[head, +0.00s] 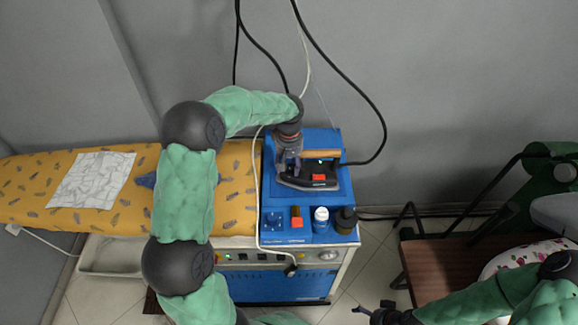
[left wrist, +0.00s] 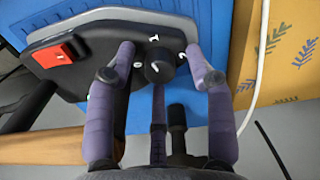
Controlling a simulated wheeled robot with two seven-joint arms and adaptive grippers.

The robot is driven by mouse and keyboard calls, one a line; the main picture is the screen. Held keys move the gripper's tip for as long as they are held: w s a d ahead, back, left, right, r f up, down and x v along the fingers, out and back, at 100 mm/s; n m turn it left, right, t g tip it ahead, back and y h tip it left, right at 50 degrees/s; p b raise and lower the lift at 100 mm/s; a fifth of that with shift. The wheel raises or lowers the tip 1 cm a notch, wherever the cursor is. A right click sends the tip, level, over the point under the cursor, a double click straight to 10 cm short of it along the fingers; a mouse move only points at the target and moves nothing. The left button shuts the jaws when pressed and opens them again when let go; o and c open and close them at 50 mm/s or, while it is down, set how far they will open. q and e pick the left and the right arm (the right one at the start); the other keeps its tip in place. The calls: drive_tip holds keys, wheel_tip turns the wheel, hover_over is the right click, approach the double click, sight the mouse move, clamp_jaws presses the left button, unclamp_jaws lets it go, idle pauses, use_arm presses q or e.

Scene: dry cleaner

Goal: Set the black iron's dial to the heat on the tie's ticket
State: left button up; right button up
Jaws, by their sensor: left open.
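The black iron (head: 323,184) with a red button and wooden handle rests on the blue steam unit. In the left wrist view the iron (left wrist: 90,50) shows its black round dial (left wrist: 160,68) with white marks around it; I cannot read its setting. My left gripper (head: 289,170) is over the iron's left end. In the left wrist view the left gripper (left wrist: 160,54) is open, with its fingers on either side of the dial, apart from it. A small blue item (head: 147,180), perhaps the tie, lies partly behind my arm. No ticket is readable. My right gripper (head: 374,309) is low, away from the iron.
The blue steam unit (head: 335,142) carries small bottles (head: 321,220) and other items along its front. A yellow ironing board (head: 30,190) with a white patterned cloth (head: 90,180) is at left. Cables hang behind the iron. A brown bench (head: 440,268) stands at right.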

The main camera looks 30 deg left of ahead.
sight(289, 166)
use_arm(q)
drive_tip(key=shift+f, duration=0.1)
clamp_jaws()
drive_tip(key=shift+m+p, duration=0.55)
drive_tip(key=shift+m, duration=0.05)
drive_tip(key=shift+m+p, duration=0.3)
drive_tip(key=shift+m, duration=0.5)
unclamp_jaws()
wheel_tip(289, 166, up, 12)
